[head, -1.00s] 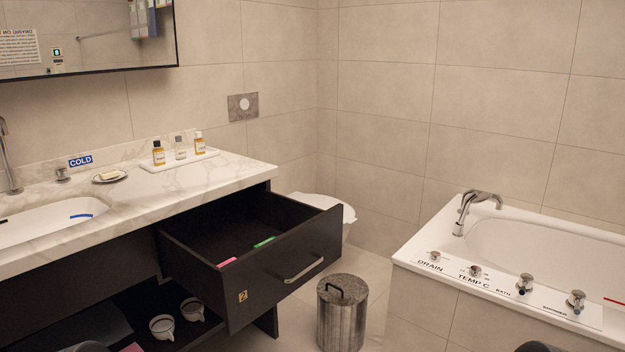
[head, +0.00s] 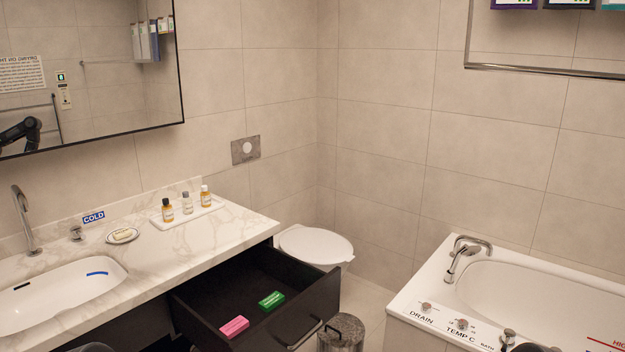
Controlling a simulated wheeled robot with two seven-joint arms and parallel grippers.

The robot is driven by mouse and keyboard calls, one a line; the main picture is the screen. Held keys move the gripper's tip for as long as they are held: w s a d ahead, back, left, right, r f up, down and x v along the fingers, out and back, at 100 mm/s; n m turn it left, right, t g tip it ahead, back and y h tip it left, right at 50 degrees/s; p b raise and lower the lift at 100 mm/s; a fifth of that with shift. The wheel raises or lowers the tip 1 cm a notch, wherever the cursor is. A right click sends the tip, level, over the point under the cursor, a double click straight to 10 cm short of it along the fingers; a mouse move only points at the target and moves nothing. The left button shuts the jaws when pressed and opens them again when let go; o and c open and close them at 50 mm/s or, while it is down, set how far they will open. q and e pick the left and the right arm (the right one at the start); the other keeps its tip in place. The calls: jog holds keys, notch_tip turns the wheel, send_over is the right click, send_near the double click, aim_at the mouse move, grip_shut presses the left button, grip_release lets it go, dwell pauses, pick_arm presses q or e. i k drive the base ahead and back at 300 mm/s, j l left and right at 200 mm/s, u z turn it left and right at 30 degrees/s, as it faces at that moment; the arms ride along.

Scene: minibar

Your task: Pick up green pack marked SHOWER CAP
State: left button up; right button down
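The green pack (head: 271,299) lies in the open dark drawer (head: 333,300) under the counter, to the right of the pink pack. Its top face shows, with small light print I cannot read. The drawer is pulled out and its front panel stands to the right of the pack. Neither of my grippers shows in the head view. Only dark rounded parts, likely of my arms, show at the bottom edge.
A pink pack (head: 234,326) lies in the same drawer. The marble counter (head: 214,232) overhangs its rear. A metal bin (head: 342,332) stands just right of the drawer front. The toilet (head: 316,245) is behind; the bathtub (head: 520,300) is at right.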

aim_at(275, 298)
jog(key=i+j, duration=0.2)
jog(key=i, duration=0.2)
jog(key=i+j+u, duration=0.1)
jog(key=i+j, duration=0.15)
jog(key=i, duration=0.15)
jog(key=i+j+u, duration=0.1)
jog(key=i, duration=0.3)
